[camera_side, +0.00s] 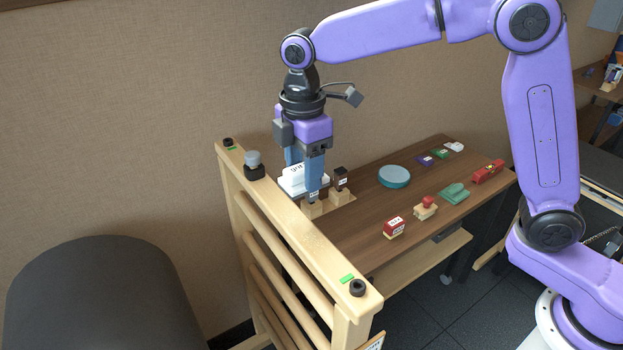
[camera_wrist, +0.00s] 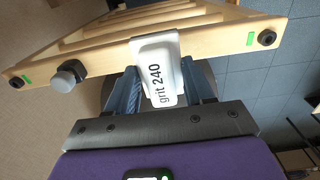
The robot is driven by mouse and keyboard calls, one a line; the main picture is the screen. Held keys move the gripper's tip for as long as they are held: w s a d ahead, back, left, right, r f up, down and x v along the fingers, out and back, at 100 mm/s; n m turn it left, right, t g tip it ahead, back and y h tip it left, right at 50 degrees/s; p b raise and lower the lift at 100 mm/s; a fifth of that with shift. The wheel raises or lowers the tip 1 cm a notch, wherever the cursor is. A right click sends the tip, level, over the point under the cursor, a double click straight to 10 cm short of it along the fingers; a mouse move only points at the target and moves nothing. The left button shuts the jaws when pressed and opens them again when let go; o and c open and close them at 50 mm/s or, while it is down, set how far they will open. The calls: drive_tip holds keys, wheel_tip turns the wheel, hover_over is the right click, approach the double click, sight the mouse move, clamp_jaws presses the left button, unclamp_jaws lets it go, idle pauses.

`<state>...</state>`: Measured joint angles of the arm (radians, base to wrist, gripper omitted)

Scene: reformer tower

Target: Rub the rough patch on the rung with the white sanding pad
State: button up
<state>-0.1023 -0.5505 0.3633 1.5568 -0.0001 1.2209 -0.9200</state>
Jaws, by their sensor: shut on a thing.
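My gripper (camera_side: 304,176) has blue fingers and is shut on the white sanding pad (camera_side: 290,181), behind the wooden ladder frame. In the wrist view the pad (camera_wrist: 160,72) reads "grit 240" and sits between the fingertips (camera_wrist: 160,88). Its far end overlaps the frame's pale wooden top rung (camera_wrist: 215,45); I cannot tell whether they touch. In the side view the top rung (camera_side: 300,236) slopes from upper left to lower right, with the gripper nearer its upper half. I cannot clearly make out the rough patch.
A grey knob (camera_side: 253,160) and black bolts stand up from the top rung. Beside the gripper, a dark brown block (camera_side: 340,178) stands in a wooden holder (camera_side: 343,196). The brown table (camera_side: 360,225) carries a teal disc (camera_side: 394,176), a red-and-white box (camera_side: 394,228) and several small items.

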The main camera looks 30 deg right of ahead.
sight(320, 233)
drive_tip(key=shift+w+f, duration=0.1)
drive_tip(key=shift+f, duration=3.2)
drive_tip(key=shift+d+f, duration=0.1)
drive_tip(key=shift+f, duration=0.6)
drive_tip(key=shift+a, duration=0.9)
drive_tip(key=shift+c, duration=0.3)
drive_tip(key=shift+a, duration=1.1)
drive_tip(key=shift+s+a, duration=0.1)
drive_tip(key=shift+s, duration=0.55)
drive_tip(key=shift+s+d, duration=0.2)
drive_tip(key=shift+s, duration=0.05)
drive_tip(key=shift+d, duration=1.95)
drive_tip(key=shift+s+a, duration=0.1)
drive_tip(key=shift+s, duration=0.65)
drive_tip(key=shift+a, duration=1.9)
drive_tip(key=shift+s+a, duration=0.2)
drive_tip(key=shift+s+d, duration=0.15)
drive_tip(key=shift+s, duration=0.55)
drive_tip(key=shift+d, duration=2)
wheel_tip(320, 233, up, 8)
